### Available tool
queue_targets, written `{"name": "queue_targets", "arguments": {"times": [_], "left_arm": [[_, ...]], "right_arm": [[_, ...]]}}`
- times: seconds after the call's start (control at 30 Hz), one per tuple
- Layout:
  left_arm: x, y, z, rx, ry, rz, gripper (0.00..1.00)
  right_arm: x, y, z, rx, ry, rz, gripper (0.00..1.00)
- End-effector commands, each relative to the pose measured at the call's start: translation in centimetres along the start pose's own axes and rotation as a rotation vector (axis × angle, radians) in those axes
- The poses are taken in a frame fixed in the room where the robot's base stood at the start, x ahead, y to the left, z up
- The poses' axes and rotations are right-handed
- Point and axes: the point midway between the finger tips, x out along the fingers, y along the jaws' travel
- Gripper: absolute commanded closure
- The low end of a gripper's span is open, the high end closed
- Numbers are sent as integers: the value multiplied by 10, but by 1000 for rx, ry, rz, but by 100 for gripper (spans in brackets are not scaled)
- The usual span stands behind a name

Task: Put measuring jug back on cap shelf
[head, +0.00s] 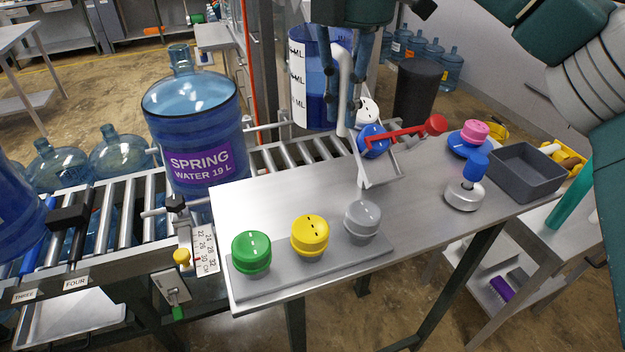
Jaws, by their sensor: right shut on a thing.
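The measuring jug (311,80) is blue and see-through, with a white strip of ML marks and a white handle. It is upright at the top middle, at the back of the steel cap shelf (285,195). My right gripper (343,98) comes down from the top, shut on the jug's handle. The jug's base is partly hidden, so I cannot tell whether it touches anything. Green (251,252), yellow (310,235) and grey (362,218) caps sit along the shelf's front. My left gripper is not in view.
A large spring water bottle (195,125) stands on the roller conveyor at the left of the shelf. A grey bin (526,172) and a blue-knobbed weight (466,190) stand at right.

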Motion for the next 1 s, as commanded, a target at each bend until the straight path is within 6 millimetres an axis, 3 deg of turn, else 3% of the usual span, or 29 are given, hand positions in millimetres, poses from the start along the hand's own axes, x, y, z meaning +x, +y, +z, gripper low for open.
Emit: {"name": "queue_targets", "arguments": {"times": [0.17, 0.5, 0.73, 1.0], "left_arm": [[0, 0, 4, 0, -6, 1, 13], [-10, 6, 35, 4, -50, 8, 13], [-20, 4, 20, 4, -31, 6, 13], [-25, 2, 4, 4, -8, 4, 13]], "right_arm": [[8, 0, -15, 14, 1, -3, 100], [90, -3, -15, 13, 4, -4, 100], [139, -5, -15, 14, 2, -2, 100], [160, -4, -14, 16, -1, 2, 100]]}}
